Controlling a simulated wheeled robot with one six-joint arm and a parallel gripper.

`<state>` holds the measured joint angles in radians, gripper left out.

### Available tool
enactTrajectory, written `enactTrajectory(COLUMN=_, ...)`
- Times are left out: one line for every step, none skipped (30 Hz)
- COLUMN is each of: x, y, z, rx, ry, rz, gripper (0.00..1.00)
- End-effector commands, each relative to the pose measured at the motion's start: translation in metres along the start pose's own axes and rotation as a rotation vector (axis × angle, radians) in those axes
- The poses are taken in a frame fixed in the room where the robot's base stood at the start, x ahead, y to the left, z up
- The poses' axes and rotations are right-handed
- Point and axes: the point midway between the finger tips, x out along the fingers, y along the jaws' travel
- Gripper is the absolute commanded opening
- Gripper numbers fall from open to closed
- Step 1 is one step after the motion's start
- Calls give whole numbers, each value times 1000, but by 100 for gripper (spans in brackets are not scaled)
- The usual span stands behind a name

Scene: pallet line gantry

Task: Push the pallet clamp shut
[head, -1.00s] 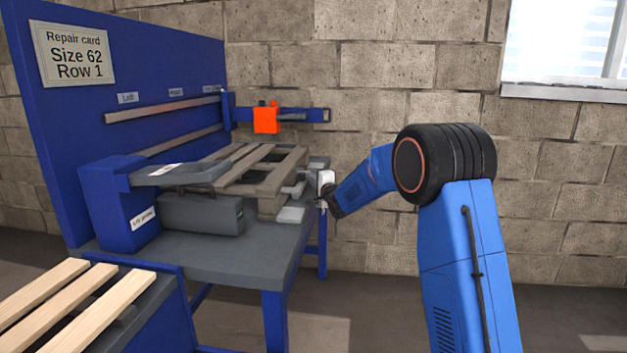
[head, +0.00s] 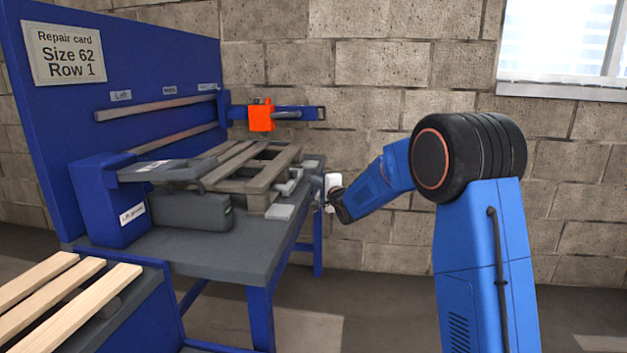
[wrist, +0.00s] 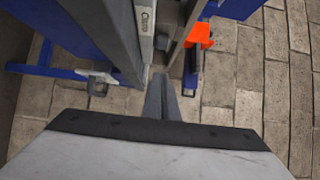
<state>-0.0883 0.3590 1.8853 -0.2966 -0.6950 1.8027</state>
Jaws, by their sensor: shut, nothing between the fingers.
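A grey slatted pallet (head: 262,172) lies on the bench. Light grey metal blocks (head: 279,211) sit at its right edge, apparently parts of the clamp; I cannot tell how far the clamp is closed. My gripper (head: 329,203) is just right of these blocks, at the bench's right side. In the wrist view its two fingers (wrist: 162,97) are together, pointing at the bench edge, with nothing between them. A long grey bar with a pale strip (wrist: 145,30) lies just beyond the fingertips. Contact cannot be made out.
An orange block (head: 261,117) sits on a blue rail behind the pallet. A dark grey unit (head: 190,211) stands left of the pallet. The blue board with the repair card (head: 68,54) is at left. Light wooden slats (head: 75,302) lie in front. The floor right of the bench is clear.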

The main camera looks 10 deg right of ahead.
Motion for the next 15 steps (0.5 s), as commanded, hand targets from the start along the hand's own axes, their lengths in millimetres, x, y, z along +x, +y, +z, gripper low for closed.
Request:
enactTrajectory(x=-8, y=-1, z=0, rx=0, ry=0, rz=0, gripper=0)
enactTrajectory(x=-14, y=0, z=0, rx=0, ry=1, rz=1, gripper=0)
enactTrajectory(x=-20, y=-1, z=0, rx=0, ry=1, rz=0, gripper=0)
enactTrajectory(x=-25, y=-1, z=0, rx=0, ry=0, rz=0, gripper=0)
enactTrajectory(x=-30, y=-1, z=0, rx=0, ry=0, rz=0, gripper=0)
enactTrajectory(x=-35, y=-1, z=0, rx=0, ry=0, rz=0, gripper=0)
enactTrajectory(x=-39, y=0, z=0, rx=0, ry=0, rz=0, gripper=0)
enactTrajectory(x=-42, y=-1, z=0, rx=0, ry=0, rz=0, gripper=0)
enactTrajectory(x=-46, y=-1, z=0, rx=-1, ry=0, rz=-1, gripper=0)
enactTrajectory(x=-48, y=-1, z=0, rx=-1, ry=0, rz=0, gripper=0)
enactTrajectory(x=-50, y=0, z=0, rx=-1, ry=0, rz=0, gripper=0)
enactTrajectory(x=-52, y=0, z=0, rx=0, ry=0, rz=1, gripper=0)
enactTrajectory(x=-53, y=0, z=0, rx=0, ry=0, rz=1, gripper=0)
enactTrajectory(x=-54, y=0, z=0, rx=0, ry=0, rz=1, gripper=0)
enactTrajectory(x=-55, y=0, z=0, rx=0, ry=0, rz=1, gripper=0)
